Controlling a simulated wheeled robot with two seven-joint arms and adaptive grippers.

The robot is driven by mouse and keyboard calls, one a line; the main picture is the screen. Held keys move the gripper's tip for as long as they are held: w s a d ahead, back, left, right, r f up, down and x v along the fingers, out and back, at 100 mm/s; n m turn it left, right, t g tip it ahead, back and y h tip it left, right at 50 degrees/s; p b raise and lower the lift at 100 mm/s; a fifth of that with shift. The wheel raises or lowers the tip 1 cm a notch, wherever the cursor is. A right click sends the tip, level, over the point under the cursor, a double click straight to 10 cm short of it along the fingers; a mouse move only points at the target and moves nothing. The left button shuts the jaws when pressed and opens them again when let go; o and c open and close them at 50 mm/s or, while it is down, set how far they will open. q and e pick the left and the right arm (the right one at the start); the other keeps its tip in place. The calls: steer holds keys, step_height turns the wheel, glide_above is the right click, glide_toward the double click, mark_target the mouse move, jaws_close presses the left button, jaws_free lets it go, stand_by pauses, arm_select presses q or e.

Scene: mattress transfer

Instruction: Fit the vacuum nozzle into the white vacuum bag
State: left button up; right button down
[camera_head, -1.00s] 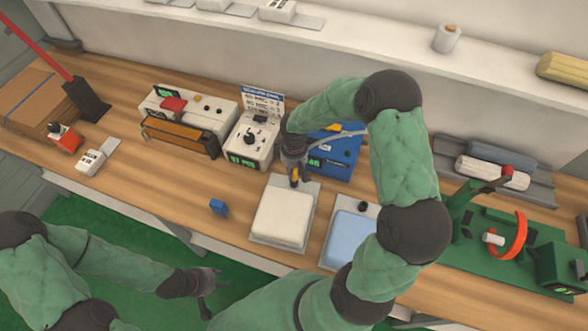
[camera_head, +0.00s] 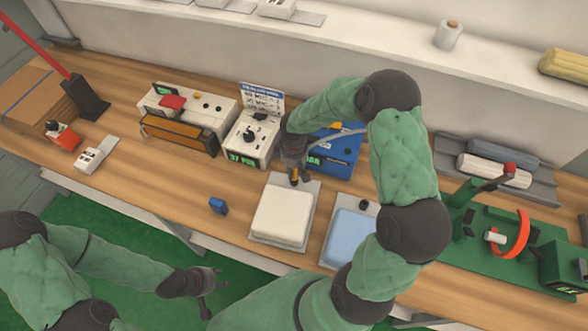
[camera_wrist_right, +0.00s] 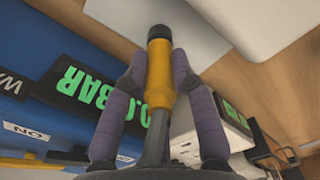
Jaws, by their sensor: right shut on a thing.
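The white vacuum bag (camera_head: 282,217) lies flat on a grey tray (camera_head: 309,196) in the middle of the bench. My right gripper (camera_head: 297,176) is at the bag's far edge, pointing down. It is shut on the yellow vacuum nozzle, which shows in the right wrist view (camera_wrist_right: 160,80) between both fingers, its black tip beyond them. The tip is close to the pale surfaces at the top of that view. I cannot tell whether it touches or enters the bag. My left gripper (camera_head: 213,290) is empty, fingers apart, off the bench's front edge.
A blue vacuum unit (camera_head: 338,158) with a green display stands behind my right gripper. A white control box (camera_head: 249,145) stands left of it. A blue pad (camera_head: 350,235) lies right of the bag. A small blue block (camera_head: 218,206) lies left on clear wood.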

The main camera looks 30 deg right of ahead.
steer(key=shift+f, duration=0.3)
steer(key=c, duration=0.9)
jaws_free()
steer(key=shift+c, duration=0.2)
step_height(320, 180, up, 12)
